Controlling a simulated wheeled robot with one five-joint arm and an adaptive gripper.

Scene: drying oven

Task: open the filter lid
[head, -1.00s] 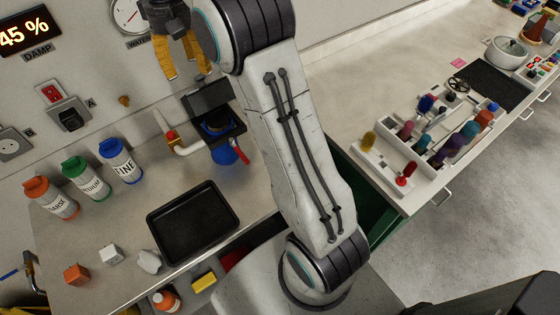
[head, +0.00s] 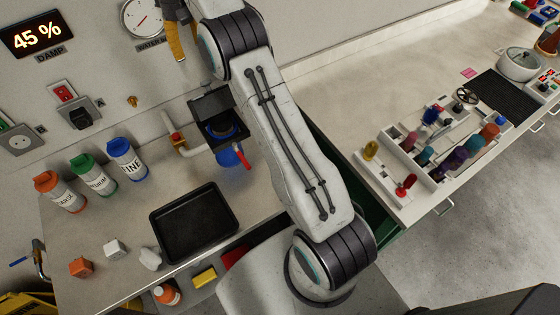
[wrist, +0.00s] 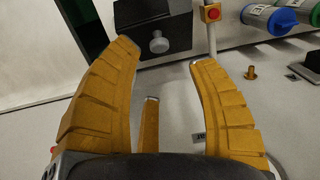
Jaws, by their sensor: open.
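The filter unit is a dark housing (head: 226,140) on the wall with a round dark-blue part in it, a blue bowl (head: 230,157) below and a red lever. A black plate (head: 211,103), seemingly its lid, stands above the round part; I cannot tell its exact angle. In the wrist view a dark box-like part (wrist: 152,15) with a grey round knob (wrist: 159,42) shows beyond my fingertips. My gripper (wrist: 163,55) has yellow fingers, spread and empty, with the knob in the gap beyond them.
A white pipe with a red-and-yellow fitting (head: 177,139) runs beside the unit. Three labelled bottles (head: 127,160) stand left on the counter, with a black tray (head: 195,224) in front. A rack of coloured handles (head: 450,150) is on the right bench.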

